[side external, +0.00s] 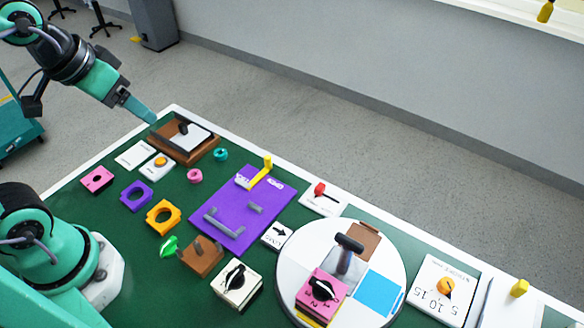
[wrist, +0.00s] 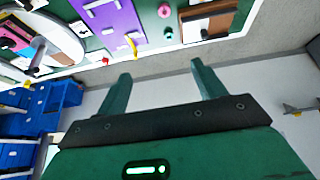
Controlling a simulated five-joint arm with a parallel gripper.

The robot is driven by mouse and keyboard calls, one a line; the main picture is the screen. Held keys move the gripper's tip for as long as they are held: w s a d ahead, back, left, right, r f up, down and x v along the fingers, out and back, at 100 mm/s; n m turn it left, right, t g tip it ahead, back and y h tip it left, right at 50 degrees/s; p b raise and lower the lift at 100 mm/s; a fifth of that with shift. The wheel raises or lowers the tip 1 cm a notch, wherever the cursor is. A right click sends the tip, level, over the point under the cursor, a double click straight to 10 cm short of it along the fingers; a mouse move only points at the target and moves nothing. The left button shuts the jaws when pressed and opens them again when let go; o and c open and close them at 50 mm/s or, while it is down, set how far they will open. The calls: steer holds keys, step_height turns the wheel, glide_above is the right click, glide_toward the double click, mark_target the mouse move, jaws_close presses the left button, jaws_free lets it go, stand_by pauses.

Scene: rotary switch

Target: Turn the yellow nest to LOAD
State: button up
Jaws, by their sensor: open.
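A white turntable (side external: 292,262) stands at the right front of the green table, with an upright dark-topped handle (side external: 348,246) at its middle. Its yellow nest (side external: 316,319) is at the front edge, mostly hidden by a pink dial box. A brown nest (side external: 364,238) lies at the back and a blue nest (side external: 378,294) at the right. A white card with a black arrow (side external: 276,235) lies left of the turntable; its lettering is too small to read. My gripper (side external: 150,118) is raised at the table's far left corner, far from the turntable. In the wrist view my gripper (wrist: 160,70) is open and empty.
A purple board (side external: 225,228) with grey handles and a yellow lever lies at mid-table. A brown tray (side external: 192,147) is below my gripper. Several small parts lie at left.

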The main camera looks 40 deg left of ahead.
steer(key=w+d+r+g+h, duration=0.1)
steer(key=w+d+r+g, duration=0.1)
steer(key=w+d, duration=0.6)
steer(key=g+y, duration=0.1)
steer(key=g, duration=0.2)
glide_above(350, 241)
step_height(350, 241, down, 8)
steer(key=shift+r, duration=0.2)
steer(key=shift+f, duration=0.15)
steer(key=shift+f, duration=3.75)
